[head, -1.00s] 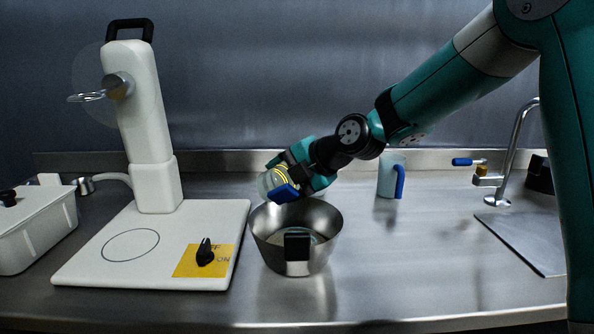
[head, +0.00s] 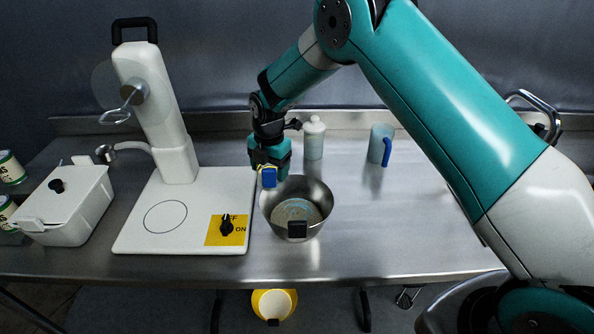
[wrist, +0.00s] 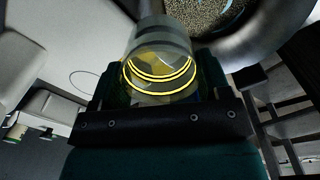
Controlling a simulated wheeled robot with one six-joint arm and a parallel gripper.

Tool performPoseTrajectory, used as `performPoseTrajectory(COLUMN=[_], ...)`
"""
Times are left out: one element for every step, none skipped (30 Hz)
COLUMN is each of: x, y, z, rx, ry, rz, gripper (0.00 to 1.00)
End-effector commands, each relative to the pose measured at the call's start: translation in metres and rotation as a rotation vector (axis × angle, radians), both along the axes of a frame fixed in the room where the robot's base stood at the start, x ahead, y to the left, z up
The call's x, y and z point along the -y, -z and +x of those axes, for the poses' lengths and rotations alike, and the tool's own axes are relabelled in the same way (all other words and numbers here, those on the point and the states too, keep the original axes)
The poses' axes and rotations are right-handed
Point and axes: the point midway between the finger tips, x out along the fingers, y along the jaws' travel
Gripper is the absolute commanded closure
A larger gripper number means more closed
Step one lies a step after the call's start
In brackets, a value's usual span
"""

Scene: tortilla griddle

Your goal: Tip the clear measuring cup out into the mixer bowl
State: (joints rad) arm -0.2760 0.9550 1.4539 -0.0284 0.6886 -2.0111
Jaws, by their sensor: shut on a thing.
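The clear measuring cup (wrist: 160,65) with yellow bands is between my gripper's jaws in the wrist view. My gripper (head: 270,165) points down and is shut on the cup, with the cup's blue handle (head: 269,177) showing in the head view. The gripper and cup are at the back-left rim of the steel mixer bowl (head: 318,208). I cannot tell whether they touch the rim. The bowl stands on the counter with tan grainy stuff and a pale bluish ring inside; it also shows in the wrist view (wrist: 275,42). Any contents of the cup are unclear.
The white mixer (head: 160,110) and its base (head: 190,225) stand left of the bowl. A white lidded box (head: 68,210) is far left. The counter right of the bowl is clear.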

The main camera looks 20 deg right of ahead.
Motion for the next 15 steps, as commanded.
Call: performPoseTrajectory(x=[0.002, 0.002, 0.002, 0.002, 0.002, 0.002, 0.002, 0.002, 0.002, 0.002, 0.002, 0.002, 0.002, 0.002, 0.002], y=[0.002, 0.002, 0.003, 0.003, 0.002, 0.001, 0.0, -0.003, -0.006, -0.01, -0.013, -0.018, -0.022, -0.025, -0.028], z=[0.0, 0.0, 0.0, 0.0, 0.0, 0.0, 0.0, 0.0, 0.001, 0.001, 0.001, 0.001, 0.0, 0.001, 0.001], rx=[0.002, 0.003, 0.002, 0.003, 0.003, 0.002, 0.001, -0.001, -0.004, -0.008, -0.013, -0.02, -0.025, -0.03, -0.036], ry=[0.003, 0.003, 0.003, 0.002, 0.002, 0.002, 0.001, 0.001, 0.001, 0.002, 0.002, 0.002, 0.002, 0.002, 0.001], rz=[0.001, 0.001, 0.002, 0.003, 0.003, 0.002, 0.001, -0.001, -0.004, -0.007, -0.011, -0.017, -0.021, -0.025, -0.03], gripper=[0.6, 0.6, 0.6, 0.6, 0.6, 0.6, 0.6, 0.6, 0.6, 0.6, 0.6, 0.6, 0.6, 0.6, 0.6])
